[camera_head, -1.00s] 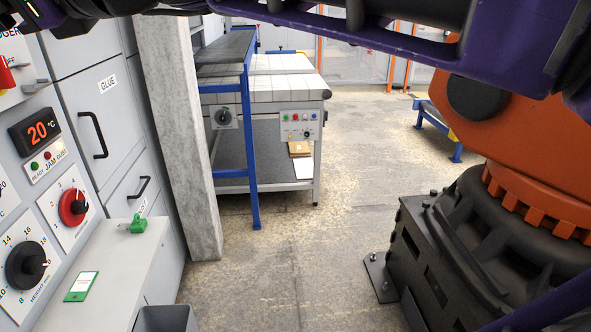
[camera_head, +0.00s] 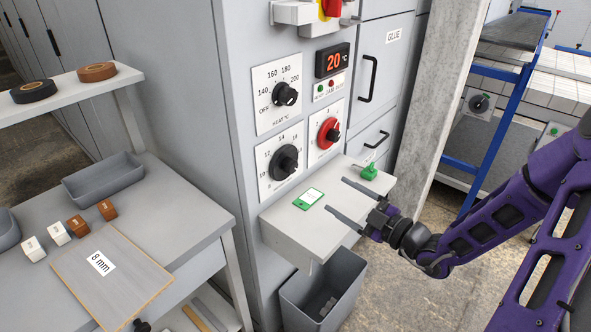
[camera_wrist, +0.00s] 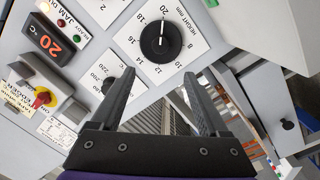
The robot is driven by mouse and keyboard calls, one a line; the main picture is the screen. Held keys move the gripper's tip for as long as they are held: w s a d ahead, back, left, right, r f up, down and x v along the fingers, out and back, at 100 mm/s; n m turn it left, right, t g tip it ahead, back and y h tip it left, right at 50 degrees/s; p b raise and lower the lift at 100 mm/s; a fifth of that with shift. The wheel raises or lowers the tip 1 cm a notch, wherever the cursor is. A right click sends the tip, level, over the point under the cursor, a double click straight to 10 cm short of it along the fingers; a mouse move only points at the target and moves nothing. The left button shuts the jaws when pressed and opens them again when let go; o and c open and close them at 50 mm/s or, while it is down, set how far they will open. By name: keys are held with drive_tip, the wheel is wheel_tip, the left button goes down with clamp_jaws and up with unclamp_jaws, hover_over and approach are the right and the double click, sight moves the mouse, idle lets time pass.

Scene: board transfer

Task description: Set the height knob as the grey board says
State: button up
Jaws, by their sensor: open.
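The grey board (camera_head: 137,266) lies on the bench at lower left in the head view, with wood-coloured edges and a white label reading "8 mm". The black height knob (camera_head: 285,162) sits on the cabinet's lower-left dial plate. In the wrist view the height knob (camera_wrist: 160,41) is near the top centre, beyond the fingertips, with its white pointer toward the top of the picture. My gripper (camera_head: 337,196) is open and empty above the ledge, apart from the knob. Its two fingers also frame the wrist view (camera_wrist: 158,76).
A red knob (camera_head: 328,133) and the heat knob (camera_head: 285,94) are close to the height knob. The pale ledge (camera_head: 318,228) below carries a green-edged card (camera_head: 308,199) and a green object (camera_head: 369,172). A grey bin (camera_head: 325,291) stands underneath.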

sight(294, 168)
drive_tip(key=b+x, duration=0.2)
drive_tip(key=x, duration=1.3)
drive_tip(key=shift+b, duration=0.3)
drive_tip(key=shift+c, duration=0.3)
clamp_jaws()
